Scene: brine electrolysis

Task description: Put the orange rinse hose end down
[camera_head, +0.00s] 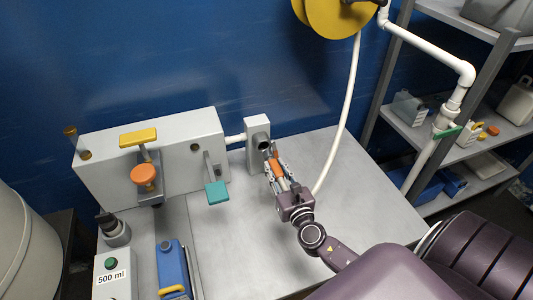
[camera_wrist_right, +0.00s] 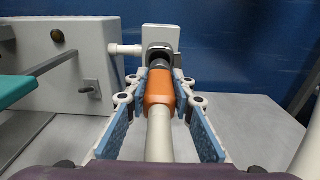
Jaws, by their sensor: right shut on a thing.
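The orange rinse hose end (camera_head: 277,163) is held in my right gripper (camera_head: 275,167). In the right wrist view, its orange collar (camera_wrist_right: 159,86) lies between the blue-padded fingers. A pale hose runs back from the collar toward my wrist. The collar's dark tip (camera_wrist_right: 159,63) points away, at the small grey block (camera_head: 254,124) with a dark round opening. The tip overlaps the block in view; I cannot tell whether it sits inside the opening or just in front. The white hose (camera_head: 344,115) hangs from the yellow reel (camera_head: 335,16) down to my right gripper. My left gripper is not in view.
A grey wall unit (camera_head: 180,195) with an orange knob (camera_head: 144,174), yellow handle (camera_head: 138,137) and teal paddle (camera_head: 216,192) stands left of the block. The grey bench (camera_head: 235,252) is bare around my arm. A shelf with bottles (camera_head: 409,107) stands at right.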

